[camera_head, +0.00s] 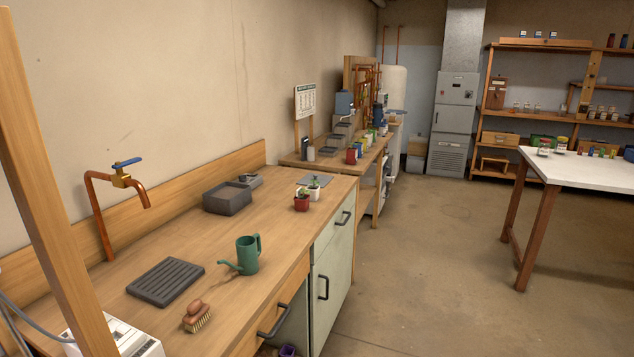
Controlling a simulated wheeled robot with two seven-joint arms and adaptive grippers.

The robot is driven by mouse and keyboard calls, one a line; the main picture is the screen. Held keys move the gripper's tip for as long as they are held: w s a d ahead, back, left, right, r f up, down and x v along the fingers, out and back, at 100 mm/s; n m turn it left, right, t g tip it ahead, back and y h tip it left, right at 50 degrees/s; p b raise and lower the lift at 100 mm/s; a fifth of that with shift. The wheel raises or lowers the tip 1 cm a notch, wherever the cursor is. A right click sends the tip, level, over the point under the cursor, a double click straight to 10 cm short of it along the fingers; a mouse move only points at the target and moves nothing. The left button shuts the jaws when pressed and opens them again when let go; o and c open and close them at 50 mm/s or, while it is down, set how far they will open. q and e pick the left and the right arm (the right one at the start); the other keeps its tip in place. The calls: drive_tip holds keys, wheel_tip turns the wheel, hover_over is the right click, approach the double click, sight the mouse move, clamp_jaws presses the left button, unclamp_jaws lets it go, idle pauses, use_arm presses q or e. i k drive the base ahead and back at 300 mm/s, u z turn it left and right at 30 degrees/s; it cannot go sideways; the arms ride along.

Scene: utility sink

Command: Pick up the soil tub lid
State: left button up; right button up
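A dark grey open tub (228,199) stands on the wooden counter (215,240), toward the back near the wall. A flat grey piece with a small raised dark part (250,182) lies just behind it and to its right; it looks like a lid, but I cannot tell for sure. Another thin flat grey sheet (314,179) lies farther right, behind the small pots. The inside of the tub is too dark to make out. Neither of my grippers shows in this view.
A green watering can (247,255), a ribbed dark mat (166,281) and a wooden brush (197,317) sit at the front of the counter. A copper tap (100,190) rises at left.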

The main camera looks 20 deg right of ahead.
sight(324, 180)
drive_tip(key=z, duration=1.3)
drive_tip(key=i, duration=7.9)
drive_tip(key=u, duration=1.3)
